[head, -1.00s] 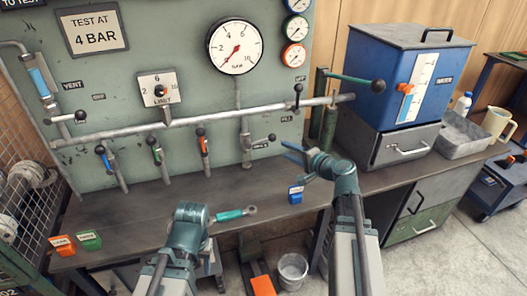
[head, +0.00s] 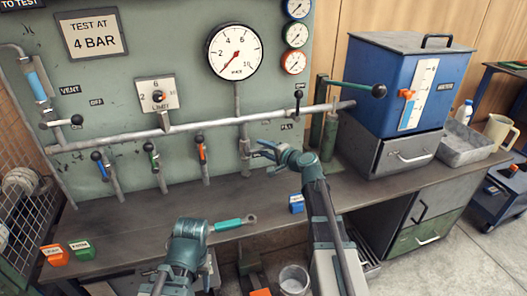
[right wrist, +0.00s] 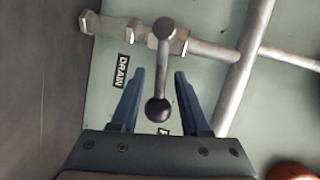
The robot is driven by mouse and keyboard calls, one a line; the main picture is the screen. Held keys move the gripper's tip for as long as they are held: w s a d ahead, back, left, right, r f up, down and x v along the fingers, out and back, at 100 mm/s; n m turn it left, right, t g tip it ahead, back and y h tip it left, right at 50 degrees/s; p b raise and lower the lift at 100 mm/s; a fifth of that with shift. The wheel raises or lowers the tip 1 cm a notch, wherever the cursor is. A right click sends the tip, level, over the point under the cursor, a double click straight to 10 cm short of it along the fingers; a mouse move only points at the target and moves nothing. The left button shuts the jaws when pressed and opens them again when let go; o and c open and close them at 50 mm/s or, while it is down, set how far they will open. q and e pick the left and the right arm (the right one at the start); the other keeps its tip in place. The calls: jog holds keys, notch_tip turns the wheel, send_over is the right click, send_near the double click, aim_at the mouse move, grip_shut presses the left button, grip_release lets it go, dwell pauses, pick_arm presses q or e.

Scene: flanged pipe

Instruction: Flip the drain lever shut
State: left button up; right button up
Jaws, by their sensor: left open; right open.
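The drain lever (right wrist: 159,72) is a short metal bar with a dark ball knob, beside the DRAIN label (right wrist: 121,72) in the right wrist view. It stands between the two blue fingers of my open right gripper (right wrist: 168,75), with a gap on both sides. In the head view the drain valve (head: 244,148) sits low on the panel, and my right gripper (head: 260,151) is in front of it and hides most of the lever. My left gripper (head: 190,226) is low over the bench's front, away from the lever; its fingers are hard to make out.
Other levers (head: 200,147) line the panel to the left. A blue tank (head: 385,85) stands at the right. The bench before the panel is mostly clear.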

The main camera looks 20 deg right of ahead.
jog(key=shift+w+a, duration=0.1)
jog(key=shift+w, duration=0.15)
jog(key=shift+c, duration=0.3)
grip_shut()
dwell(1.0)
